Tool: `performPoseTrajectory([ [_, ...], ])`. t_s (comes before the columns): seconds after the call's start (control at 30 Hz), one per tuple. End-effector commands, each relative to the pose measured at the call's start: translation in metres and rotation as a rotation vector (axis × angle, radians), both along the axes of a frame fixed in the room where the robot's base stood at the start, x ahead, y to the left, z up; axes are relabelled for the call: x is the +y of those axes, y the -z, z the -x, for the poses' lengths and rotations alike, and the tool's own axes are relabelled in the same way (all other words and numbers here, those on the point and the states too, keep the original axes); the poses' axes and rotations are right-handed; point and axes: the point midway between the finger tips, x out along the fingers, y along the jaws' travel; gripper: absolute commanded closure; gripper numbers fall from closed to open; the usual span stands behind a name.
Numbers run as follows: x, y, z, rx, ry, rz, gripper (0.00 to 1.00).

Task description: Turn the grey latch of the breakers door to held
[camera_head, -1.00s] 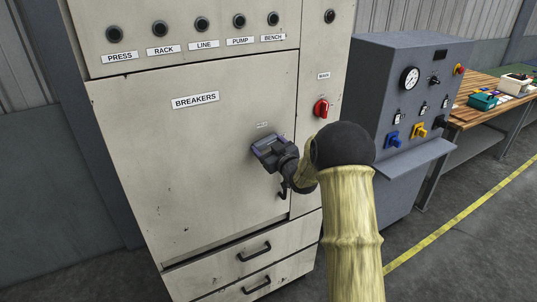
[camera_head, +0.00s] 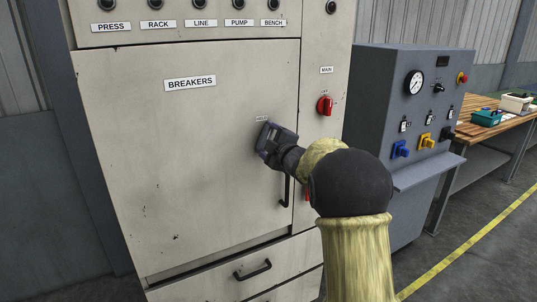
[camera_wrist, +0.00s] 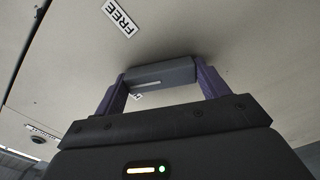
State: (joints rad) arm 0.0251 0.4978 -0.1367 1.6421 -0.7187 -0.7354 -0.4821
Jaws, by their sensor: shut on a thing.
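The breakers door (camera_head: 180,150) is a large beige panel, shut, in the middle of the head view. The grey latch (camera_wrist: 160,75) shows in the wrist view as a grey bar with a pale line on it, between my gripper's two purple fingers. My gripper (camera_head: 272,138) is shut on the latch at the door's right side; it also shows in the wrist view (camera_wrist: 162,78). A FREE label (camera_wrist: 120,16) lies above and left of the latch in the wrist view. In the head view my gripper hides the latch.
A black door handle (camera_head: 285,190) hangs just below my gripper. A red switch (camera_head: 324,105) sits on the strip to the right under the MAIN label. Drawers with black handles (camera_head: 253,270) lie below. A grey console (camera_head: 400,75) stands to the right.

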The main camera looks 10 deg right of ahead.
Motion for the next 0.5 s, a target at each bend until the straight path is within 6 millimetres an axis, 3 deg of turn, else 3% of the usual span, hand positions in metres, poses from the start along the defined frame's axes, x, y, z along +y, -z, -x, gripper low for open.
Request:
performPoseTrajectory([
  [0.5,0.0031,0.0024,0.0006,-0.121,-0.003,0.37,0.49],
])
